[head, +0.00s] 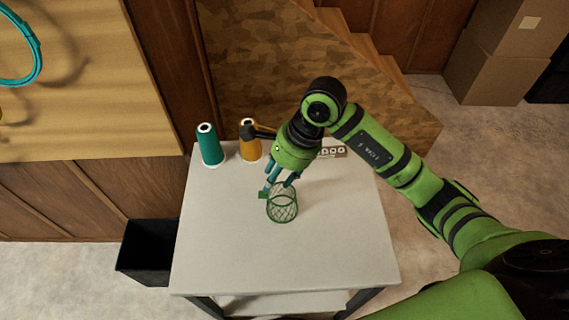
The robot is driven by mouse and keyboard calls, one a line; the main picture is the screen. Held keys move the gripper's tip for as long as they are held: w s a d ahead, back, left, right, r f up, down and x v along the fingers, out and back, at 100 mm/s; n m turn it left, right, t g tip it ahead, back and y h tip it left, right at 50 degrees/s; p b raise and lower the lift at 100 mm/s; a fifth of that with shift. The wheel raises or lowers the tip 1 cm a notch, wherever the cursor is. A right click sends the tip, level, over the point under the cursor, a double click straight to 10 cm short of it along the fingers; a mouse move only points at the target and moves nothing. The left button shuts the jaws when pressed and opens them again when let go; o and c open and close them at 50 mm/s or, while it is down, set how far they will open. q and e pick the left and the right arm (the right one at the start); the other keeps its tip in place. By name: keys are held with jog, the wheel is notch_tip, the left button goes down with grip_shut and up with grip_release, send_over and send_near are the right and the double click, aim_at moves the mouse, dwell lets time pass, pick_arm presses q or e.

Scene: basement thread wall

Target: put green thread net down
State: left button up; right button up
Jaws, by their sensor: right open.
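The green thread net (283,209) is a small mesh cylinder standing upright on the white table (220,250), near its middle. My right gripper (278,187) is at the net's upper rim, with its fingers pointing down. It is open. I cannot tell whether a finger still touches the rim. My left gripper is not in view.
A teal thread cone (210,146) and an orange thread cone (250,150) stand at the table's back left. A pale power strip (333,152) lies behind my right arm. A black bin (148,250) stands left of the table. The table's front is clear.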

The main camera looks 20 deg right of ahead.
jog(key=v, duration=0.5)
jog(key=shift+d+r+b, duration=0.15)
jog(key=shift+r+b, duration=0.1)
jog(key=shift+b, duration=0.15)
jog(key=shift+s, duration=0.1)
